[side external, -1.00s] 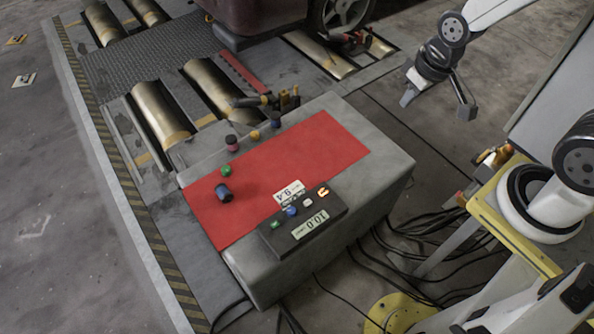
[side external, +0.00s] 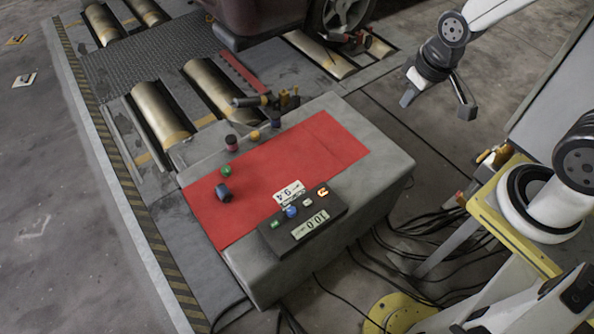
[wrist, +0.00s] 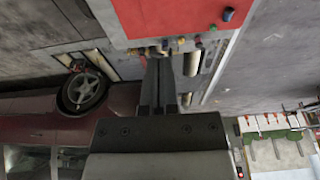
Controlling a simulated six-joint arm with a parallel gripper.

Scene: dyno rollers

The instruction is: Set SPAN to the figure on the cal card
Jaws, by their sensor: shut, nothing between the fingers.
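The cal card (side external: 289,192) is a small white card on the red mat, against the far edge of the dark control box (side external: 301,219). It appears upside down and seems to read 9.4. The box's display (side external: 310,225) is also upside down and seems to read 10.0. Green (side external: 275,224), blue (side external: 291,211), white (side external: 307,201) and lit orange (side external: 322,191) buttons line the box. Their labels are too small to read. My gripper (side external: 440,98) hangs in the air at the upper right, well apart from the box. In the wrist view my gripper (wrist: 161,70) is shut and empty.
The red mat (side external: 260,175) covers part of a grey bench (side external: 375,165). A dark blue knob-like piece (side external: 224,192), a green one (side external: 226,170) and several other small pieces stand near its far side. A car (side external: 265,18) and metal rollers (side external: 160,112) lie beyond. Cables (side external: 405,255) run beside the bench.

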